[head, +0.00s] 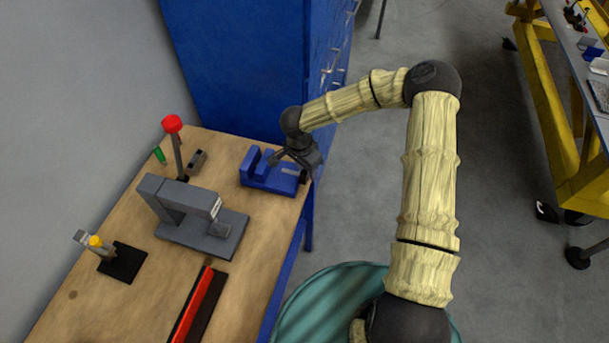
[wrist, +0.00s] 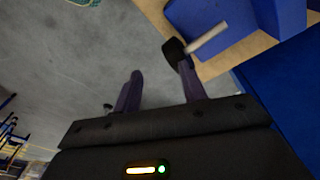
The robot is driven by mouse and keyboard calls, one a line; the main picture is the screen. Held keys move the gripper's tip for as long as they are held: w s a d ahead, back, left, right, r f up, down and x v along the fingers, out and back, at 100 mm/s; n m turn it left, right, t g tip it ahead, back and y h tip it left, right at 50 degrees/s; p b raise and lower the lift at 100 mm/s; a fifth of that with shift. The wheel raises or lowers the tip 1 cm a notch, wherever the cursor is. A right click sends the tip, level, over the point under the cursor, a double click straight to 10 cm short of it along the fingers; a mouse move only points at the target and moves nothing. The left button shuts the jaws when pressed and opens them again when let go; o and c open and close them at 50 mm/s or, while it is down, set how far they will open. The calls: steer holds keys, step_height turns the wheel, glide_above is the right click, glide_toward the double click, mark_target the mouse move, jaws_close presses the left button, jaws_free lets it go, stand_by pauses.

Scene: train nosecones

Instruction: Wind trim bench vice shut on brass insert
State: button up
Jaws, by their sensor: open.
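The blue bench vice (head: 268,183) stands at the right edge of the wooden bench. In the wrist view, the blue vice body (wrist: 212,25) is at the top right. A pale grey bar (wrist: 207,39) with a black end knob (wrist: 174,51) sticks out from it. My gripper (head: 293,165) is over the vice's right end. In the wrist view my gripper (wrist: 160,75) is open. Its right fingertip overlaps the black knob; I cannot tell if they touch. The left finger is over the floor. I cannot make out a brass insert between the jaws.
A grey press (head: 170,235) with a red-knobbed lever (head: 172,124) stands left of the vice. A toggle clamp on a black base (head: 123,262) and a red strip (head: 193,308) lie nearer. A blue cabinet (head: 235,70) rises behind the bench.

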steer(key=w+r+t, duration=0.1)
steer(key=w+r+n+t, duration=0.1)
steer(key=w+r+t, duration=0.1)
steer(key=shift+w+d+r+n, duration=0.25)
steer(key=shift+w+d+n, duration=0.05)
steer(key=shift+d, duration=0.1)
step_height(320, 180, up, 8)
steer(key=n+t+y, duration=0.2)
steer(key=n+t, duration=0.1)
steer(key=n, duration=0.1)
steer(key=s+d+r+n+g+y, duration=0.1)
steer(key=s+d+r+n, duration=0.3)
steer(key=s, duration=0.5)
steer(key=s+d+f+g+b, duration=0.1)
steer(key=s+d+f+b, duration=0.1)
steer(key=s+b, duration=0.3)
steer(key=s+d+f+g+h+b, duration=0.1)
steer(key=s+d+f+g+b, duration=0.1)
steer(key=s, duration=0.5)
steer(key=d+f+b, duration=0.1)
steer(key=d+b, duration=0.1)
steer(key=b, duration=0.1)
steer(key=shift+s+d+f, duration=0.3)
steer(key=shift+s+d, duration=0.05)
steer(key=shift+d, duration=0.05)
